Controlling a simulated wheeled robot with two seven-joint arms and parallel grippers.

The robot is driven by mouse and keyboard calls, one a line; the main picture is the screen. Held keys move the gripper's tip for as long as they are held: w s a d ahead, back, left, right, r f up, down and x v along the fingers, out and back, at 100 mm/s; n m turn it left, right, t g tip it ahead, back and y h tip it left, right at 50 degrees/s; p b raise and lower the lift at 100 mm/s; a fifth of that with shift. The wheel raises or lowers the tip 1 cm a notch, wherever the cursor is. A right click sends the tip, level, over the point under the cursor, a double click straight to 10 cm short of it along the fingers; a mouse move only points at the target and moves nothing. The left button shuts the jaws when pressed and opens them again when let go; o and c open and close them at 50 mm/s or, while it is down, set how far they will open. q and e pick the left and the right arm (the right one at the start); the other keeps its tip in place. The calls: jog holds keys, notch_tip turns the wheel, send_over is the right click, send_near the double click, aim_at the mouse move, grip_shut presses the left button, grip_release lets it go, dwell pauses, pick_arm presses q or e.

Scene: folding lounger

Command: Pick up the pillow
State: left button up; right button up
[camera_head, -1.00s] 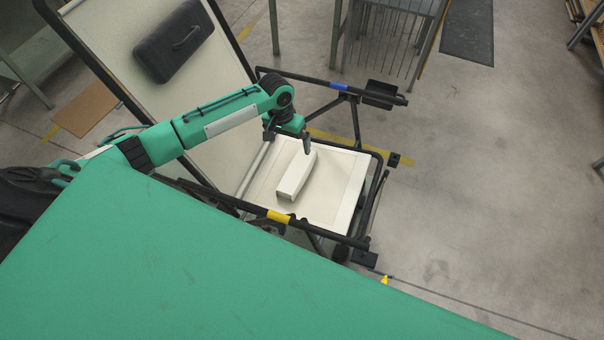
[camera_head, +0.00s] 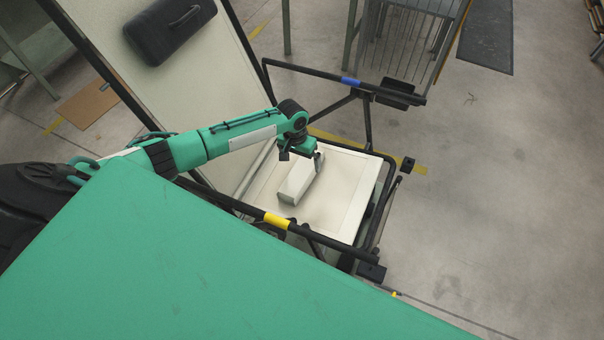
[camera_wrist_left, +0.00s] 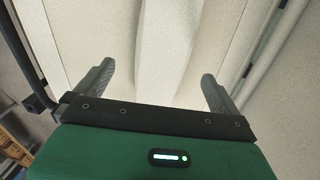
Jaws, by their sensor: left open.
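The pillow (camera_head: 299,182), a long off-white block with sloped sides, lies on the pale seat panel (camera_head: 345,200) of the folding lounger. My left gripper (camera_head: 316,161) is over its far end, pointing down. In the left wrist view the fingers of the left gripper (camera_wrist_left: 158,78) are spread wide, with the pale ridged pillow (camera_wrist_left: 175,35) ahead of and between them. I cannot tell any contact. The gripper hides part of the pillow's far end in the head view. My right gripper is not in view.
Black rails with a blue band (camera_head: 350,81) and a yellow band (camera_head: 277,220) flank the seat. A dark case-like cushion with a handle (camera_head: 170,32) lies on the long pale panel. A wire rack (camera_head: 408,35) stands behind.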

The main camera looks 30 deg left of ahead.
aim_at(301, 171)
pick_arm(q)
jog(key=shift+s+d+f+p, duration=0.1)
jog(key=shift+f+p, duration=0.05)
jog(key=shift+f, duration=1.35)
jog(key=shift+s+d+f+p, duration=0.1)
jog(key=shift+f+p, duration=0.05)
jog(key=shift+f, duration=1.35)
jog(key=c, duration=1.1)
